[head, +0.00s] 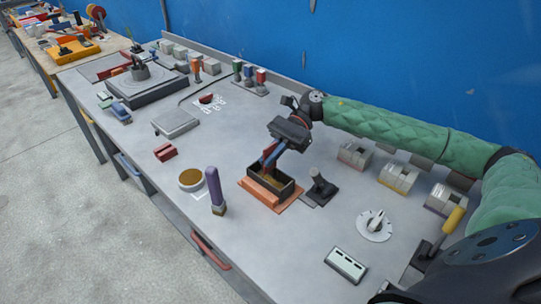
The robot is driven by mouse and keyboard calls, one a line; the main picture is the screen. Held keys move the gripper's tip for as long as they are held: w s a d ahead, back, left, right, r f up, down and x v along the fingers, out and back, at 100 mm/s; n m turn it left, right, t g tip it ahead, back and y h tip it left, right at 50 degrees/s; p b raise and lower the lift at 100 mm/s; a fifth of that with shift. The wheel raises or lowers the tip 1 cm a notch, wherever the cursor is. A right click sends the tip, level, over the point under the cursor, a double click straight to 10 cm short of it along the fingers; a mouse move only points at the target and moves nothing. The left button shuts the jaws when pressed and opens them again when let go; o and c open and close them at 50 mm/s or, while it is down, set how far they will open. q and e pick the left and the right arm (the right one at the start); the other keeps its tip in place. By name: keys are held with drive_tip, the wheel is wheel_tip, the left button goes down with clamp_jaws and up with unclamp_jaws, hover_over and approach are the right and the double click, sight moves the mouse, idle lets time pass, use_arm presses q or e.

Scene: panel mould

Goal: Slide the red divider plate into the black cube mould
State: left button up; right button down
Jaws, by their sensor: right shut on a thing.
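The black cube mould (285,190) is an open-topped dark box on an orange base plate (258,200), near the middle of the bench. A yellowish-brown layer shows inside it. My right gripper (269,156) points down over the mould's far left side and is shut. A small strip of the red divider plate (268,153) shows between its fingers, at or just above the mould's opening. The fingers hide most of the plate, and I cannot tell how deep its lower edge sits. My left gripper is not in view.
A purple-handled brush (214,188) stands left of the mould, beside a round brown-filled dish (190,179). A black handled tool (320,187) stands close on the right. A red block (165,152) lies farther left. Grey blocks (397,178) line the right back.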

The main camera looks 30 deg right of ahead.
sight(271, 168)
drive_tip(key=shift+f+b, duration=2.1)
drive_tip(key=shift+f, duration=0.1)
drive_tip(key=c, duration=1.5)
unclamp_jaws()
drive_tip(key=shift+b+v, duration=1)
drive_tip(key=shift+v, duration=2.95)
